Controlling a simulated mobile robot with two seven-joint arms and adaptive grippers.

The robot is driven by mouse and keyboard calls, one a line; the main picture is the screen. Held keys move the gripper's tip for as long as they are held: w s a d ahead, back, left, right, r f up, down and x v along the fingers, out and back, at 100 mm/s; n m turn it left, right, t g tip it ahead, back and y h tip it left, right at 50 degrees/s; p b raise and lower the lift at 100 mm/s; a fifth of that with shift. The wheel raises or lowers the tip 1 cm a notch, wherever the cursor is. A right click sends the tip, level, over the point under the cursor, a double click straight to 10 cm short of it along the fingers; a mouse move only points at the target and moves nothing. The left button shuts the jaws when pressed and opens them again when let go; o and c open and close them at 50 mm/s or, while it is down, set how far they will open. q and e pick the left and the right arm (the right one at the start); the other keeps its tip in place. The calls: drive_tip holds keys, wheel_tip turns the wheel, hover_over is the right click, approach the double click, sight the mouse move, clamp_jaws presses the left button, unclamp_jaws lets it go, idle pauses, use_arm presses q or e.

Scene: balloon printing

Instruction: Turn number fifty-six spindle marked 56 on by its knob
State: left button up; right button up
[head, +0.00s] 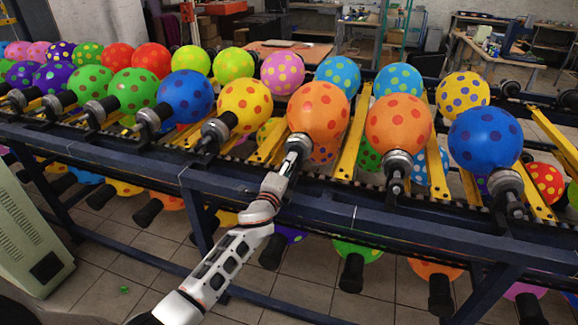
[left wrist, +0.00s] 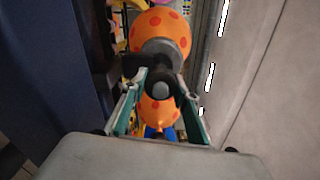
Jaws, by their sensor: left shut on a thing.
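A spindle (head: 299,143) with a grey collar carries an orange balloon with red dots (head: 318,108) at the middle of the rack's front row. No number 56 can be read on it. My left gripper (head: 293,162) reaches up to the spindle's near end from the front. My right gripper is not in view.
Neighbouring spindles hold a yellow balloon (head: 245,106) on the left and another orange balloon (head: 398,124) on the right. A dark blue rail (head: 350,222) runs along the rack's front. More balloons hang below. Tiled floor in front is mostly clear.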

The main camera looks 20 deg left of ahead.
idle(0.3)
use_arm(q)
drive_tip(key=o, duration=1.1)
drive_tip(key=shift+s, duration=0.1)
drive_tip(key=s, duration=1.1)
drive_tip(key=shift+s+a, duration=0.25)
drive_tip(key=shift+s, duration=0.15)
